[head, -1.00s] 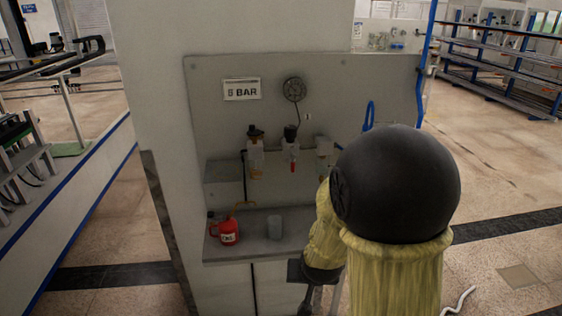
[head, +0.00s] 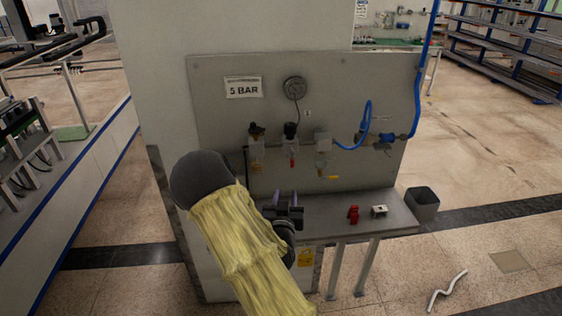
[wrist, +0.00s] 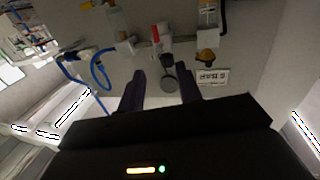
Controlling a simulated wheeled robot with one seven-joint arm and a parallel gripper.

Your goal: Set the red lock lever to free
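The red lock lever (head: 292,163) hangs below the black-knobbed middle unit (head: 290,145) on the grey wall panel. It looks small and points roughly downward. In the upside-down wrist view, the red lever (wrist: 155,34) lies beyond the fingertips, near the top centre. My gripper (head: 285,196) is below the lever, just above the shelf, with its fingers pointing at the panel. In the wrist view my gripper (wrist: 163,82) has its two dark fingers apart with nothing held between them. The gripper does not touch the lever.
A unit with an amber bowl (head: 256,147) hangs left of the lever; one with a yellow handle (head: 322,155) hangs right. The shelf (head: 330,229) holds a red item (head: 353,214) and a small metal block (head: 379,211). A blue hose (head: 366,120) loops at right. My arm hides the shelf's left part.

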